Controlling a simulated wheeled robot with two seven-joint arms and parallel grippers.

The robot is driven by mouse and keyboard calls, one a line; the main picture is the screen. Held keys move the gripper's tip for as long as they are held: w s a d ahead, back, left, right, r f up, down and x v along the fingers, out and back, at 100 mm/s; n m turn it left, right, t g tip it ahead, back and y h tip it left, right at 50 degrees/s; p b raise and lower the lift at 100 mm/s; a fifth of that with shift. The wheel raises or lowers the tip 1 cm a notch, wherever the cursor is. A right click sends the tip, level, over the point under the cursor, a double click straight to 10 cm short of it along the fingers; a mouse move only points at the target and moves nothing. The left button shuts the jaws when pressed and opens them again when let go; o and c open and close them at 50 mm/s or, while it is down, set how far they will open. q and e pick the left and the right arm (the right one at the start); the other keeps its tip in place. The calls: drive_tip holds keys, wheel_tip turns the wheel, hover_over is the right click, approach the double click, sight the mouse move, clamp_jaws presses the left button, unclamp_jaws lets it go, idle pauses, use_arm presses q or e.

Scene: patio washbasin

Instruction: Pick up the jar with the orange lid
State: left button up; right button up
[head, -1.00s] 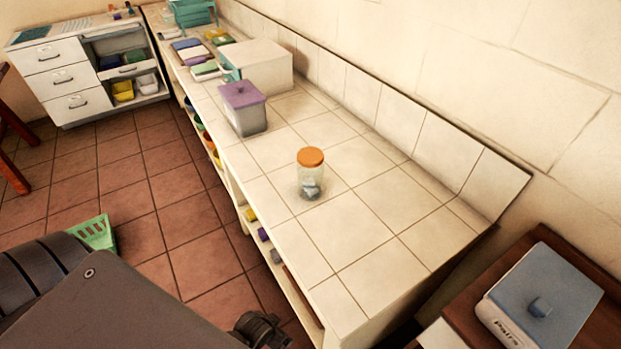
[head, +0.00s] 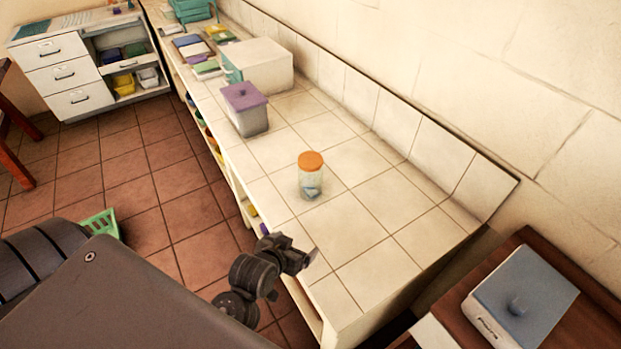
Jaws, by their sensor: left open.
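The jar with the orange lid (head: 311,178) stands upright on the tiled counter (head: 384,262), near its middle. The jar is clear, with something greyish-blue inside at the bottom. My left gripper (head: 311,256) is at the counter's front edge, below the jar in the picture and apart from it. It is open, and nothing shows between its fingers, though they are small and dark here. My right gripper is not in view.
A grey box with a purple lid (head: 246,110) stands behind the jar, with a white box (head: 262,66) farther back. A blue-lidded container (head: 523,299) sits on a brown surface at lower right. The counter around the jar is clear.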

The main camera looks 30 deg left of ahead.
sight(310, 163)
use_arm(q)
drive_tip(key=w+r+t+y, duration=0.1)
drive_tip(key=w, duration=0.1)
drive_tip(key=w+a+r+n+t+y, duration=0.1)
drive_tip(key=w, duration=0.2)
drive_tip(key=w+r+n+t, duration=0.1)
drive_tip(key=w+r+t, duration=0.1)
drive_tip(key=shift+w+a+y, duration=0.25)
drive_tip(key=shift+y, duration=0.15)
drive_tip(key=w+a+r+t+y, duration=0.1)
drive_tip(key=w, duration=0.1)
drive_tip(key=w+a+r+n+t+y+p, duration=0.1)
drive_tip(key=w+r, duration=0.1)
drive_tip(key=w, duration=0.1)
drive_tip(key=w+a+r+y, duration=0.1)
drive_tip(key=w, duration=0.1)
drive_tip(key=shift+w+a+r+n+t+y, duration=0.1)
drive_tip(key=shift+w+r+n+t+y, duration=0.1)
drive_tip(key=shift+w+n+t+y, duration=0.15)
drive_tip(key=shift+w+a+f+p, duration=0.1)
drive_tip(key=shift+w+a+p, duration=0.15)
drive_tip(key=shift+w, duration=0.2)
drive_tip(key=shift+w+p, duration=0.15)
drive_tip(key=shift+p, duration=0.15)
drive_tip(key=x, duration=0.1)
drive_tip(key=p+x, duration=0.1)
drive_tip(key=x, duration=0.1)
drive_tip(key=p+x, duration=0.1)
drive_tip(key=shift+w+d, duration=0.2)
drive_tip(key=shift+w, duration=0.35)
